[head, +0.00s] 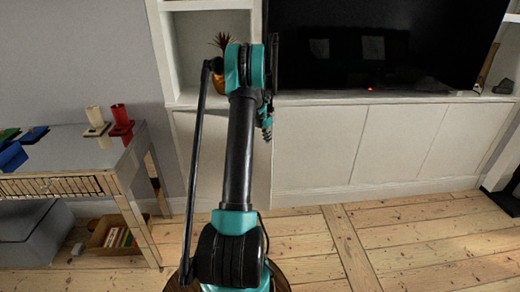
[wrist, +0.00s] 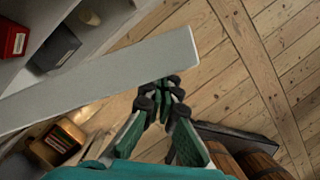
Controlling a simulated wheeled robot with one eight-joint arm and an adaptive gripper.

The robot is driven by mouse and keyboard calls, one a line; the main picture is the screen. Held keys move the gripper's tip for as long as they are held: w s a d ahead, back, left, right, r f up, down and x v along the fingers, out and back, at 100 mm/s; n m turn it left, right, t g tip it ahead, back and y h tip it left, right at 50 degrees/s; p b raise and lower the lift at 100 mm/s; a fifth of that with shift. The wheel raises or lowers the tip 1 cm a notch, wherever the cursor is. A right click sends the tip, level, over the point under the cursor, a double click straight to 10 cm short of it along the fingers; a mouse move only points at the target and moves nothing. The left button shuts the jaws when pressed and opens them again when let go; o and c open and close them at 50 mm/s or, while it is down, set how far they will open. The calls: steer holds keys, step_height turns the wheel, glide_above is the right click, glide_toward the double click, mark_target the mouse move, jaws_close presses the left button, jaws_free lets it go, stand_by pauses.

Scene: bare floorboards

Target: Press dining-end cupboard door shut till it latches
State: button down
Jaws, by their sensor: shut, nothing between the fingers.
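The dining-end cupboard door (wrist: 110,80) shows in the wrist view as a pale grey panel seen nearly along its edge. It stands open, with the cupboard's inside visible beyond it. In the head view the door (head: 262,172) is a pale panel at the left end of the low cabinet, partly hidden by my arm. My gripper (wrist: 165,88) is shut and empty, close beside the panel near its free end; I cannot tell if it touches. In the head view my gripper (head: 266,122) shows just right of my arm.
Inside the cupboard are a red box (wrist: 14,40) and a dark box (wrist: 55,47). A table (head: 75,160) stands at the left, with a wooden box (head: 115,235) under it. A television (head: 385,45) is above the cabinet. Floorboards (head: 410,230) are clear at right.

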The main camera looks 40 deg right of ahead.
steer(key=w+d, duration=0.4)
steer(key=d, duration=0.1)
stand_by(0.5)
